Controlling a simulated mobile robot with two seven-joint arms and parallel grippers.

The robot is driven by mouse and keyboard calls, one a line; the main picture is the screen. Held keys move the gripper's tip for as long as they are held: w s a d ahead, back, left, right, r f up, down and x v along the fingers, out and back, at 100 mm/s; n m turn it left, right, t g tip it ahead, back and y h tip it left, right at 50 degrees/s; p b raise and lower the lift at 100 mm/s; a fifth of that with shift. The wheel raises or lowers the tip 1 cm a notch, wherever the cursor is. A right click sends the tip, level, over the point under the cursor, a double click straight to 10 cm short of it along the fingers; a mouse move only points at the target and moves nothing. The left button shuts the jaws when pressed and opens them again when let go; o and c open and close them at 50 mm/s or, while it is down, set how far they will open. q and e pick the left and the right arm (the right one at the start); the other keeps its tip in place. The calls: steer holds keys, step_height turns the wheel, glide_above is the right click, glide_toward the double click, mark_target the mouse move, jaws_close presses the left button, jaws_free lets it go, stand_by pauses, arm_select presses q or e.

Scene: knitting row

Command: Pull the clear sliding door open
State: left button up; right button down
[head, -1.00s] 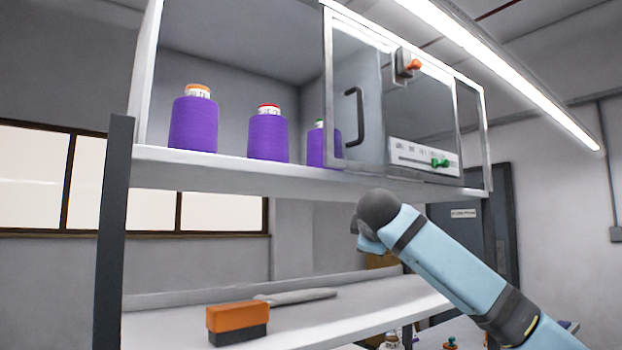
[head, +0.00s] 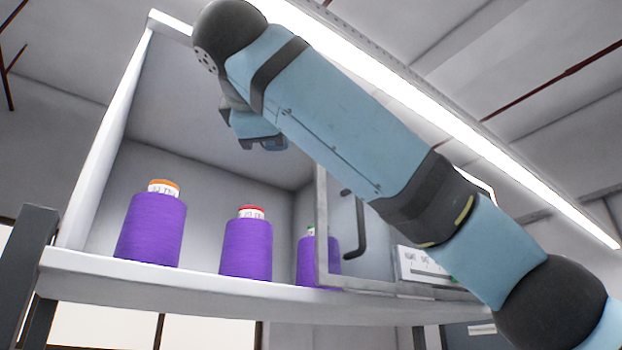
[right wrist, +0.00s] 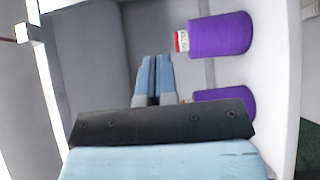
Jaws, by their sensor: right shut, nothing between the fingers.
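The clear sliding door (head: 321,232) stands in its pale metal frame at the right part of the cabinet front. Its dark bar handle (head: 358,226) is upright near the door's left edge. My right arm crosses in front and hides the door's upper and right parts. My right gripper (head: 268,143) is up and left of the handle, apart from it, in front of the cabinet's open left part. Its blue fingers (right wrist: 154,80) are shut and empty in the right wrist view. My left gripper is not in view.
Purple thread cones stand on the cabinet floor: one with an orange top (head: 151,228), one with a red top (head: 246,248), and one (head: 305,258) partly behind the door's edge. A white label panel (head: 415,262) shows at right. A long ceiling lamp runs overhead.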

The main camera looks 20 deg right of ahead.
arm_select(q)
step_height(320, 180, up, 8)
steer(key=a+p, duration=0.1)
steer(key=p, duration=0.9)
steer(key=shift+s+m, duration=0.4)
arm_select(e)
steer(key=s+d+x, duration=0.1)
steer(key=d+x, duration=0.1)
steer(key=x, duration=1)
steer(key=shift+d, duration=0.45)
steer(key=shift+f, duration=0.1)
